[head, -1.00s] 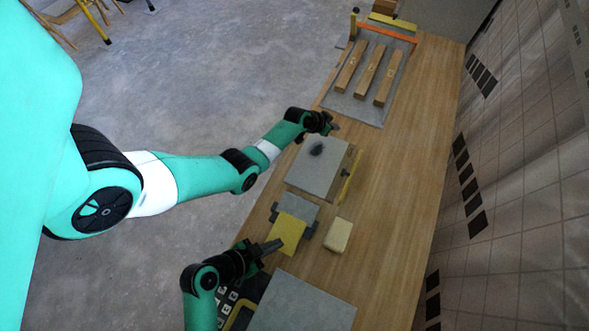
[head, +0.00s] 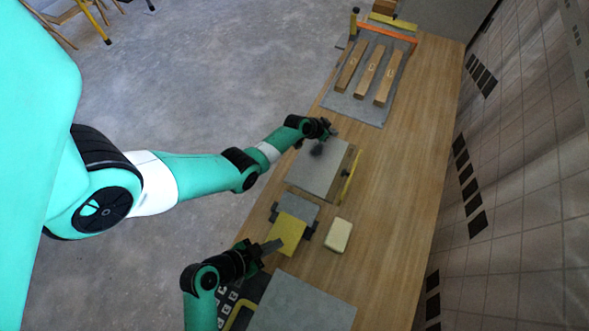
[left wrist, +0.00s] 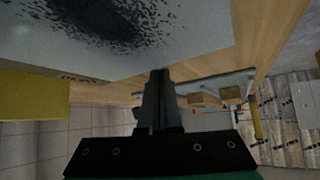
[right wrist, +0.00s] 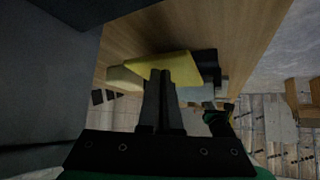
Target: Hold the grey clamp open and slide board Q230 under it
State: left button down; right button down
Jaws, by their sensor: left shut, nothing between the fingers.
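A small grey plate (head: 299,209) with dark brackets at its sides adjoins a yellow pad (head: 287,233); this looks like the grey clamp. My right gripper (head: 273,245) is shut, its tips at the pad's left edge; in the right wrist view the fingers overlap the yellow pad (right wrist: 158,67), and contact is unclear. My left gripper (head: 332,131) is shut and empty beside the far end of a larger grey slab (head: 312,168). The slab, with a dark smudge, also shows in the left wrist view (left wrist: 200,40). Three wooden boards (head: 367,70) have unreadable labels, so I cannot identify Q230.
The boards lie on a grey mat (head: 350,108) near an orange bar (head: 388,34). A yellow strip (head: 349,178) stands beside the slab. A pale yellow block (head: 338,235) lies right of the pad. A grey panel (head: 300,305) is nearest. The table's right side is clear.

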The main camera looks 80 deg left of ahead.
aim_at(331, 142)
pick_arm(q)
jog(key=shift+s+d+f, duration=0.1)
jog(key=shift+s+d, duration=0.75)
jog(key=shift+d, duration=0.3)
jog(key=shift+s+d+r, duration=0.1)
jog(key=shift+s+d, duration=0.8)
jog(key=shift+d, duration=0.2)
jog(key=shift+s+d+f, duration=0.1)
jog(key=shift+s+d, duration=0.75)
jog(key=shift+d, duration=0.3)
pick_arm(e)
jog(key=shift+f, duration=0.1)
pick_arm(q)
jog(key=shift+w+a, duration=1.15)
jog(key=shift+a, duration=0.3)
pick_arm(e)
notch_tip(331, 142, up, 9)
dwell(0.6)
